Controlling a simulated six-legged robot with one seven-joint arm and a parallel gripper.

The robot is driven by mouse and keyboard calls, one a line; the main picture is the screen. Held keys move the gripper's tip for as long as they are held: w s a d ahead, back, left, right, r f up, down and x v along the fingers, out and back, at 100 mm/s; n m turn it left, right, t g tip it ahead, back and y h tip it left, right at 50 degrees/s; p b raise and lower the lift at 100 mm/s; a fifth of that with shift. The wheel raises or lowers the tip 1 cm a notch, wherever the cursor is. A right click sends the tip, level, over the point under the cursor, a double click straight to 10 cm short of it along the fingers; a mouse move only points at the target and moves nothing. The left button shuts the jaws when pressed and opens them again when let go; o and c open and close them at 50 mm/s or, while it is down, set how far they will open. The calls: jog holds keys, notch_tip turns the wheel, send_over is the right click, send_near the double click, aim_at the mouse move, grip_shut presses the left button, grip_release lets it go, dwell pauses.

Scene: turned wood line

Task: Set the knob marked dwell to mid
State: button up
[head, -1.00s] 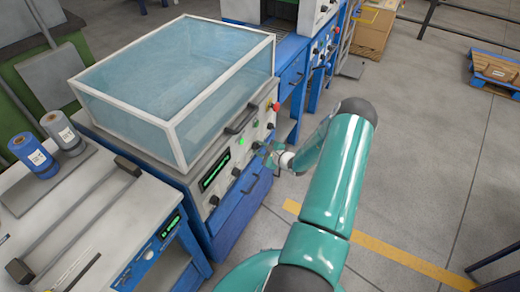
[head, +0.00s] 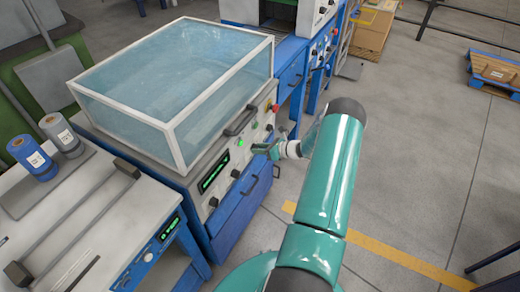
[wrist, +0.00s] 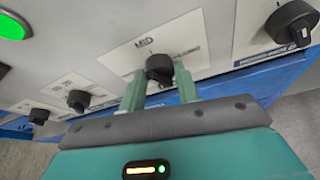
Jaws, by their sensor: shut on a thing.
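A black knob (wrist: 158,68) sits on a white plate with "MID" printed above it in the wrist view. Other lettering on that plate is partly hidden, and I cannot read "dwell" there. My gripper (wrist: 160,80) is shut on this knob, one green finger on each side. The knob's pointer mark is not clear to me. In the head view my gripper (head: 262,149) is at the front panel of the blue machine (head: 240,205), and it hides the knob there.
More black knobs on plates stand left (wrist: 78,100) and right (wrist: 292,22) of the held one. A lit green button (wrist: 10,27) is at upper left. In the head view a clear-sided cover (head: 180,85) tops the machine, with a red button (head: 274,108) nearby.

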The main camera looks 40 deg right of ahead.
jog(key=m+y, duration=0.2)
jog(key=m, duration=0.1)
jog(key=shift+d+f, duration=0.1)
jog(key=shift+d, duration=0.1)
jog(key=shift+m, duration=0.3)
dwell(0.4)
jog(key=o, duration=1)
jog(key=v, duration=1.3)
jog(key=shift+s+d+r, duration=0.15)
jog(key=shift+d+r, duration=0.1)
jog(key=shift+d, duration=0.15)
jog(key=shift+s, duration=0.1)
